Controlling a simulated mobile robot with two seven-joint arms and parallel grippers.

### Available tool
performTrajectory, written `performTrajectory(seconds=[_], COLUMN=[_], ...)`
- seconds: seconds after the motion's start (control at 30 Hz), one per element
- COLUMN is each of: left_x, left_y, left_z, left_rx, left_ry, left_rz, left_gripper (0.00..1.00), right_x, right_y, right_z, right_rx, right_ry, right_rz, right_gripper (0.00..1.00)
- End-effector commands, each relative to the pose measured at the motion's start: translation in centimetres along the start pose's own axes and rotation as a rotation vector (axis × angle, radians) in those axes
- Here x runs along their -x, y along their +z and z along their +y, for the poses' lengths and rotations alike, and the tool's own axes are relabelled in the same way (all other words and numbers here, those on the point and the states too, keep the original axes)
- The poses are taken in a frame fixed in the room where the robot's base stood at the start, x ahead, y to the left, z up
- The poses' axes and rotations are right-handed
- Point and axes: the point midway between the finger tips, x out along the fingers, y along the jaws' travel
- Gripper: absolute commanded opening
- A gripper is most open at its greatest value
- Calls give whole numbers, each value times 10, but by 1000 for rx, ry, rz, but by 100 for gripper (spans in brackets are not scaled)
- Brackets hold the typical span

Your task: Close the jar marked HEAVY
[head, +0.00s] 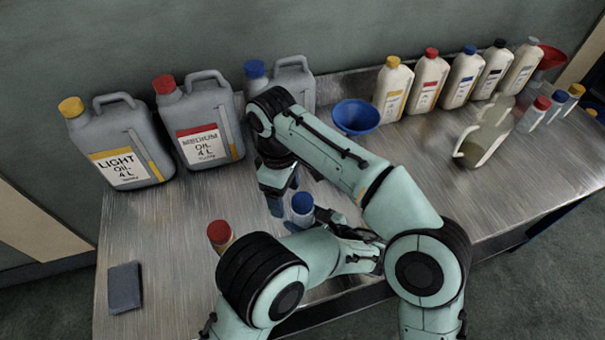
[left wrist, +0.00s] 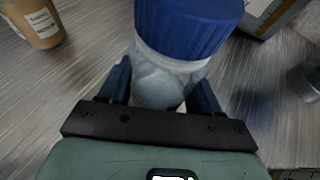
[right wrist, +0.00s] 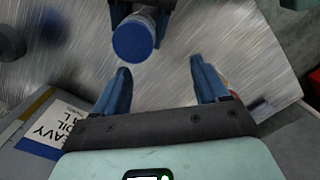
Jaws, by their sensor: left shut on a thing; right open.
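A jar with a blue lid (head: 302,203) is in the middle of the near part of the table. Its lid sits on its mouth, and its label cannot be read. My left gripper (left wrist: 160,88) is shut around the jar's pale body (left wrist: 158,82), below the blue lid (left wrist: 188,25). My right gripper (head: 276,203) is open and empty, just left of the jar. In the right wrist view the blue lid (right wrist: 133,38) lies beyond the open fingertips (right wrist: 160,70), apart from them. The HEAVY OIL can (right wrist: 42,130) shows at the lower left there.
A red-lidded jar (head: 220,233) stands left of my arms, and a dark block (head: 125,287) lies at the near left. Grey cans (head: 120,145) and a blue funnel (head: 356,117) stand behind. Several white bottles and a clear jug (head: 484,137) are at the right.

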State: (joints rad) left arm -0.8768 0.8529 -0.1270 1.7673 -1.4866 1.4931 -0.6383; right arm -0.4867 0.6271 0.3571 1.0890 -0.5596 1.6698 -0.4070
Motion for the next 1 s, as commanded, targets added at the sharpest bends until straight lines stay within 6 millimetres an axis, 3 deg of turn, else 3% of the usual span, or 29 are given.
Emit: performTrajectory(seconds=[0.3, 0.53, 0.73, 1.0], left_x=[0, 0, 0, 0], left_y=[0, 0, 0, 0], left_z=[0, 0, 0, 0], left_rx=[0, 0, 0, 0], left_ry=[0, 0, 0, 0], left_rz=[0, 0, 0, 0], left_gripper=[0, 0, 0, 0], right_x=[16, 30, 37, 39], right_y=[14, 25, 32, 33], right_z=[11, 19, 23, 24], right_rx=[744, 1202, 1419, 1474], right_ry=[27, 66, 91, 98], right_rz=[19, 23, 19, 17], right_gripper=[73, 73, 73, 73])
